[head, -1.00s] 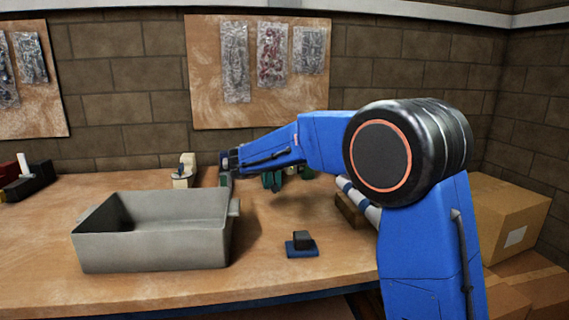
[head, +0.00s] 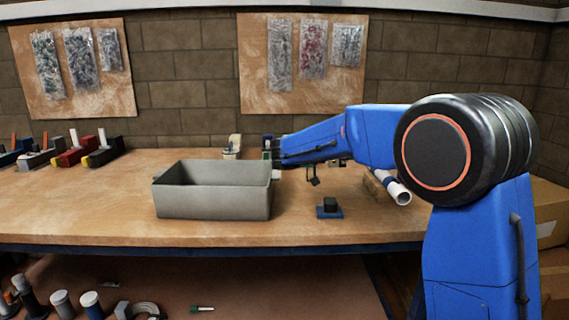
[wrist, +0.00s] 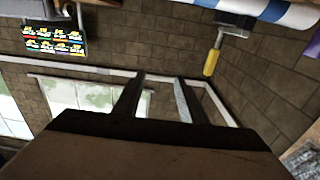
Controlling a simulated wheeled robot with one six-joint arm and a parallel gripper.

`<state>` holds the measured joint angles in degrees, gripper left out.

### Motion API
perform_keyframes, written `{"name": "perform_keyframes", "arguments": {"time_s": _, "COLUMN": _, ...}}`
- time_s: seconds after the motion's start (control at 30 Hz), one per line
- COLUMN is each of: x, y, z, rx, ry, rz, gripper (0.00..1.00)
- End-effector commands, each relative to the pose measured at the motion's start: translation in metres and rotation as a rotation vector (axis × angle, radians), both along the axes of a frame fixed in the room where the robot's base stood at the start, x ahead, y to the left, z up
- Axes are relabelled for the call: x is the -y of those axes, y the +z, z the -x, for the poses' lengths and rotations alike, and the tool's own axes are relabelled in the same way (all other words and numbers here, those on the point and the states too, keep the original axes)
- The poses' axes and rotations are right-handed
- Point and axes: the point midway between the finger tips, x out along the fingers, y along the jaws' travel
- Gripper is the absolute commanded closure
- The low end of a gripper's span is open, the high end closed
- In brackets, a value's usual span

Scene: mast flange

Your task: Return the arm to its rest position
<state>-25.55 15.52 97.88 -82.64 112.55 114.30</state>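My blue arm (head: 372,136) reaches from the right across the bench, with its forearm pointing left. My gripper (head: 268,150) is at the forearm's far end, above the bench behind the right end of a grey bin (head: 213,203). It is small and partly unclear in the head view. In the wrist view my gripper (wrist: 158,95) shows two dark fingers standing apart with nothing between them. Walls and windows show beyond the fingers. No rest mark or cradle for the arm can be made out.
A dark block on a blue base (head: 329,208) sits right of the bin. A white pipe (head: 397,192) lies near the arm. Coloured holders (head: 75,154) stand at the left. Several items lie on the lower shelf (head: 250,280). Cardboard boxes (head: 548,205) are at the right.

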Motion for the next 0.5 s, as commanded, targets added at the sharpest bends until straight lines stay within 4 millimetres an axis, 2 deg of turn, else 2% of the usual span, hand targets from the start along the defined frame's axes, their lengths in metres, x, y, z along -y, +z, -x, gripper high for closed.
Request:
{"name": "perform_keyframes", "arguments": {"time_s": 0.27, "x": 0.020, "y": -0.004, "z": 0.016, "rx": -0.087, "ry": -0.006, "rz": -0.062, "gripper": 0.62}}
{"name": "perform_keyframes", "arguments": {"time_s": 0.5, "x": 0.044, "y": -0.013, "z": 0.038, "rx": -0.206, "ry": -0.004, "rz": -0.150, "gripper": 0.62}}
